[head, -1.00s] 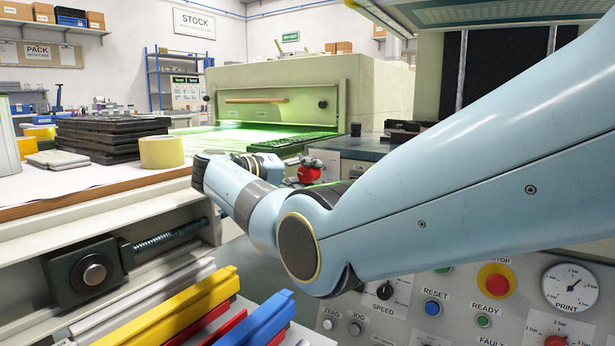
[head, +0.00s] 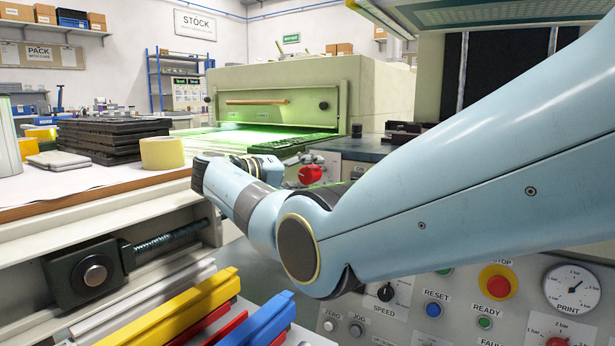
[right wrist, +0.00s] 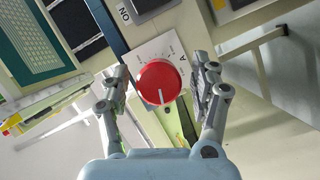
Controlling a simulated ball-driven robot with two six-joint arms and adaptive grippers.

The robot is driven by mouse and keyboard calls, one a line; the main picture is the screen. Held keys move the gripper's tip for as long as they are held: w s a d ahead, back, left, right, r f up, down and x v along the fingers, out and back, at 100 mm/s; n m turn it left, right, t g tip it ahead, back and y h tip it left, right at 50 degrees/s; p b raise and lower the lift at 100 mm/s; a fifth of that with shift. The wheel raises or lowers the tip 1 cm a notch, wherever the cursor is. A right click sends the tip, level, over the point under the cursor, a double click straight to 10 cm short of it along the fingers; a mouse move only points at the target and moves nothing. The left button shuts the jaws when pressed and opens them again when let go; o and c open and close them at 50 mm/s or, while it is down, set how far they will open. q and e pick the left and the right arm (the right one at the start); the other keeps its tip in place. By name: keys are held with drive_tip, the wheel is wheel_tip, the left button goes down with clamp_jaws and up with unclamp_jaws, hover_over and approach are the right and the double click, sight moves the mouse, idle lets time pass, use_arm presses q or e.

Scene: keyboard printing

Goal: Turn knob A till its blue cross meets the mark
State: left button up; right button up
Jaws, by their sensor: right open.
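Knob A is a round red knob (right wrist: 158,82) with a white pointer line, on a pale scale plate (right wrist: 153,50) marked A in the right wrist view. It also shows in the head view as a small red knob (head: 310,174) beyond my right wrist. My right gripper (right wrist: 159,73) is open, with one finger on each side of the knob and gaps visible between. In the head view my right gripper (head: 301,161) is small and partly hidden by its own arm. I cannot make out a blue cross. My left gripper is not in view.
A control panel (head: 455,290) with buttons and gauges lies below my right arm. A worktable (head: 110,190) with black stacked trays (head: 115,138) and a yellow tape roll (head: 162,153) is at left. Yellow, red and blue bars (head: 190,305) lie at the front.

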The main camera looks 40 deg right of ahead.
drive_tip(key=a+r, duration=0.1)
drive_tip(key=a, duration=1)
drive_tip(key=shift+s+a+r, duration=0.2)
drive_tip(key=shift+a+r, duration=0.2)
